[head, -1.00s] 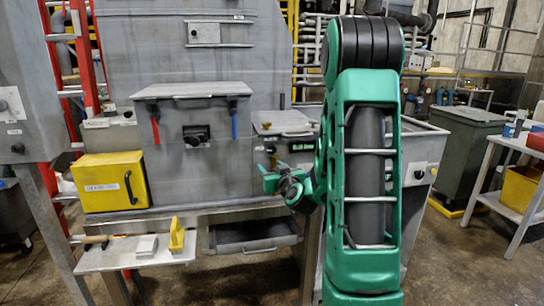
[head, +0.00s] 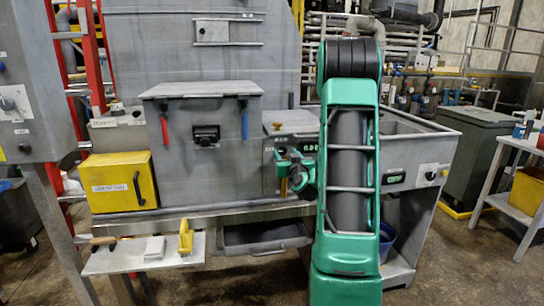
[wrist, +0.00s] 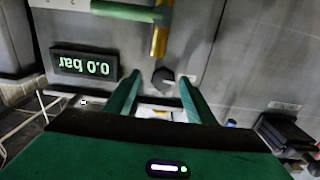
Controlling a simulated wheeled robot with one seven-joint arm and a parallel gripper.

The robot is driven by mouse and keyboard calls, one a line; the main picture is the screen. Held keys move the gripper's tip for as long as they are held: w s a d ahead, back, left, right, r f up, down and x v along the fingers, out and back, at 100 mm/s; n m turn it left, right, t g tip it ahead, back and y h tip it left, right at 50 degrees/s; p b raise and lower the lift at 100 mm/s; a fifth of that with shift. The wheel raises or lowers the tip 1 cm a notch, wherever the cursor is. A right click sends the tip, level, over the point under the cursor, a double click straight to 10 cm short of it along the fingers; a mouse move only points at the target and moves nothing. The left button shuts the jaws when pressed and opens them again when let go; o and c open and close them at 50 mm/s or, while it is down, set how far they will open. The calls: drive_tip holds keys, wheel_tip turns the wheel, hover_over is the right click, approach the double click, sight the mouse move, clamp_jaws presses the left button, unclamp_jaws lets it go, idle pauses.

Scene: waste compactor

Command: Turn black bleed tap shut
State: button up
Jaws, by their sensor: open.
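A black, many-sided knob (wrist: 163,77), which looks like the bleed tap, sits on the grey metal panel (wrist: 225,60) in the wrist view. It lies between the green fingers of my gripper (wrist: 161,84), which are open, one on each side. I cannot tell whether they touch it. A brass pipe (wrist: 160,40) ends just above the knob, near a green bar (wrist: 130,12). A display (wrist: 84,66) reads 0.0 bar upside down, left of the fingers. In the head view my gripper (head: 283,160) is at the panel right of the large grey box; the knob is hidden there.
The large grey box (head: 190,165) with red and blue handles stands left of my gripper. A yellow box (head: 108,190) is further left. A grey drawer (head: 245,238) hangs below the ledge (head: 180,222). A sink unit (head: 400,150) is behind my arm at right.

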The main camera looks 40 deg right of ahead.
drive_tip(key=shift+w+d, duration=0.1)
drive_tip(key=shift+w, duration=0.15)
